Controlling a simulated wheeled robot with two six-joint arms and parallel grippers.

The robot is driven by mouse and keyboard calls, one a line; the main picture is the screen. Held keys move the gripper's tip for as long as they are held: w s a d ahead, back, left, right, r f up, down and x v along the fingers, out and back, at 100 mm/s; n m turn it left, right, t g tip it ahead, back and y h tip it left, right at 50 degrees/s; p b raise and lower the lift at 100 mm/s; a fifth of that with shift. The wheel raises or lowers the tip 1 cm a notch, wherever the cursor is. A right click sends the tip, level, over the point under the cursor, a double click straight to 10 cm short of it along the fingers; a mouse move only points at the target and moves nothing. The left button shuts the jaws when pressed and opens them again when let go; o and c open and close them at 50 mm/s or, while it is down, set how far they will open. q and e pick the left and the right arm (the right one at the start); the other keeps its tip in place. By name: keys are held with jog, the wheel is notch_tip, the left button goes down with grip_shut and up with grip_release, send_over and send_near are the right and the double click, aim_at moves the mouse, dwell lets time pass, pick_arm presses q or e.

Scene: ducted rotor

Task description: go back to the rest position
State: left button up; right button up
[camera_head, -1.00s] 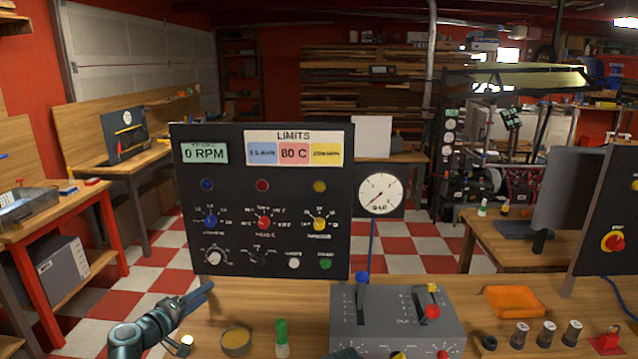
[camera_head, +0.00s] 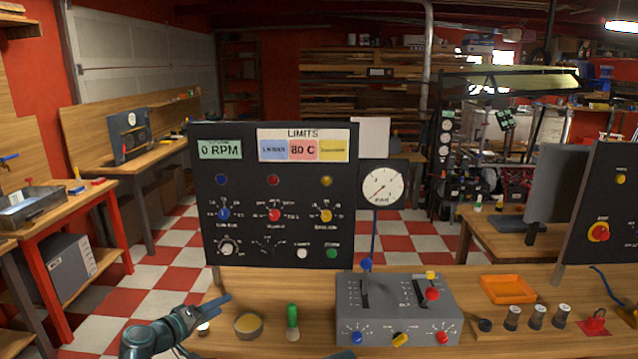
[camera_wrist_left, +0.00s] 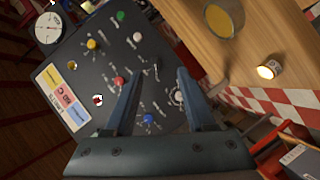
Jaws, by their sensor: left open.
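My left gripper (camera_head: 212,307) shows at the bottom left of the head view, over the left front part of the workbench. Its blue fingers point toward the black control panel (camera_head: 282,258) and are empty. In the left wrist view the two fingers (camera_wrist_left: 158,82) stand apart with nothing between them; the panel with its coloured knobs fills the picture behind them. My right gripper does not show clearly in either view.
Close by my left gripper are a round tin (camera_head: 249,327) and a green-capped bottle (camera_head: 292,322). A grey lever box (camera_head: 385,305) stands at the middle. An orange tray (camera_head: 508,289) and several small cylinders lie to the right. A round gauge (camera_head: 382,186) stands behind.

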pick_arm(q)
jog(key=s+d+f+m+g+p, duration=0.1)
jog(key=s+d+f+m+g, duration=0.25)
jog(key=d, duration=0.45)
jog(key=s+d+f+m+g+p, duration=0.1)
jog(key=s+d+f+m+g, duration=0.1)
jog(key=s+d+f+g, duration=0.45)
jog(key=s+d+f+m+g+y, duration=0.1)
jog(key=s+d+m+y, duration=0.1)
jog(key=s+y, duration=0.2)
jog(key=s+d+f+m+g+y+p, duration=0.1)
jog(key=s+d+m+g+y, duration=0.1)
jog(key=s, duration=0.7)
jog(key=shift+d+m+y+p, duration=0.3)
jog(key=shift+d+m+y, duration=0.25)
jog(key=shift+y, duration=0.65)
